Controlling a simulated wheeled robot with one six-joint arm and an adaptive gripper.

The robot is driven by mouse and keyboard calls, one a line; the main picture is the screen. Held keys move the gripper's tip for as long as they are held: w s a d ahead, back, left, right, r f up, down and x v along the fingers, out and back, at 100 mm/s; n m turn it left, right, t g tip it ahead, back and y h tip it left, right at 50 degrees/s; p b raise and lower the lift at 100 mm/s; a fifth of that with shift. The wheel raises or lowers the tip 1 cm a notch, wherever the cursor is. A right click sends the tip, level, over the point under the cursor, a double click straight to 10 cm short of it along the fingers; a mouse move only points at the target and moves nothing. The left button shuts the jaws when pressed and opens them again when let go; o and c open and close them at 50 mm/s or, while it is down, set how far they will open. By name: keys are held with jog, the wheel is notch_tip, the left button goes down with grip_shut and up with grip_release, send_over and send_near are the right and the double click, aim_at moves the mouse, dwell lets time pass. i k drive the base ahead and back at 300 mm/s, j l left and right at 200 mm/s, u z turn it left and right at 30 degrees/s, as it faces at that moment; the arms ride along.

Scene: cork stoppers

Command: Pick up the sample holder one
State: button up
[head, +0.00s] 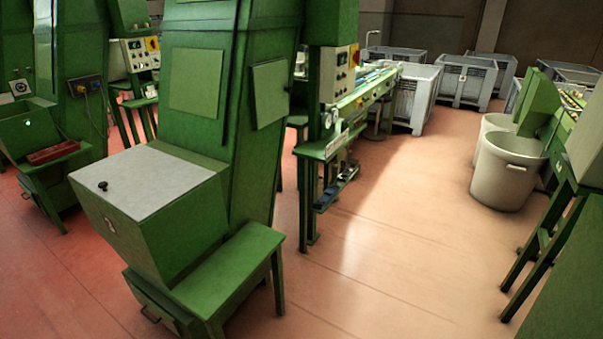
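I cannot make out anything that is clearly the sample holder. A small dark object (102,186), like a knob, is on the pale top of the near green machine. A reddish open tray (53,152) lies on a green machine at the far left. Small dark and bluish items (345,173) sit low on a green stand in the middle; they are too small to identify. My gripper is not in view.
A large green machine (165,230) with a low green bench (230,265) fills the near left. Grey crates (465,82) stand at the back. Pale bins (505,172) and green machinery (545,110) line the right. The floor (400,230) between is clear.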

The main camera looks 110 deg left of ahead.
aim_at(334, 172)
jog(key=u, duration=2.9)
jog(key=i+l, duration=0.3)
jog(key=l, duration=0.2)
jog(key=i+l, duration=0.4)
jog(key=i, duration=0.15)
jog(key=i+l+z, duration=0.1)
jog(key=i+l, duration=0.7)
jog(key=i, duration=0.25)
jog(key=i+j, duration=0.15)
jog(key=i, duration=0.5)
jog(key=i+j, duration=0.1)
jog(key=i, duration=0.5)
jog(key=i+j+z, duration=0.1)
jog(key=i, duration=0.55)
